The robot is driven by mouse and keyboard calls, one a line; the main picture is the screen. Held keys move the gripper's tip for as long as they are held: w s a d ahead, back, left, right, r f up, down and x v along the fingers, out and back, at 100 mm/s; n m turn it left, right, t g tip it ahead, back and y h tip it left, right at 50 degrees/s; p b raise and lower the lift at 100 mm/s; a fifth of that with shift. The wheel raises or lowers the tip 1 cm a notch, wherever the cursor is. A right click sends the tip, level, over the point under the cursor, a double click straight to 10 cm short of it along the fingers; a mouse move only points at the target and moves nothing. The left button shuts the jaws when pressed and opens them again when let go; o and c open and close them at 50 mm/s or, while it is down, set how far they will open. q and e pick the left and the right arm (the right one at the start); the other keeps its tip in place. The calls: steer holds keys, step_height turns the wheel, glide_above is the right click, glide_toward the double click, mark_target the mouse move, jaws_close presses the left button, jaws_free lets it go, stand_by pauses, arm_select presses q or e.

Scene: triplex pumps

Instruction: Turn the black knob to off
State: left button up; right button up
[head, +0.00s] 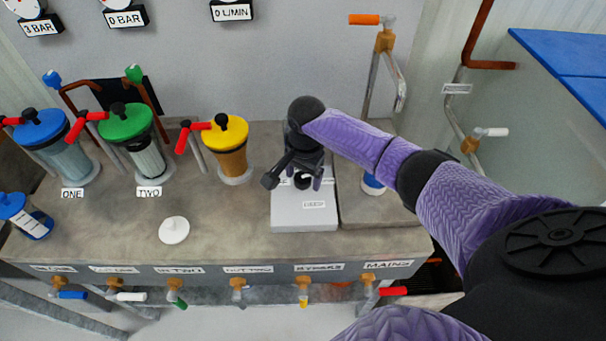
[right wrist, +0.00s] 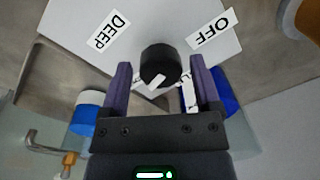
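The black knob (right wrist: 160,66) is on top of a light grey box (head: 304,217), with a white pointer mark on it. The knob's white mark points to the lower left. My right gripper (right wrist: 160,85) is open, with its two fingers apart on either side of the knob's lower part; I cannot tell whether they touch it. In the head view, the right gripper (head: 293,177) hangs over the box and partly hides the knob (head: 303,181). My left gripper is not in view.
A yellow-lidded canister (head: 231,150), a green-lidded one (head: 139,140) and a blue-lidded one (head: 57,145) stand left of the box. A white round lid (head: 174,230) lies on the counter (head: 110,220). A blue-and-white container (head: 373,184) stands right of the box.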

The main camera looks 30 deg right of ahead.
jaws_close()
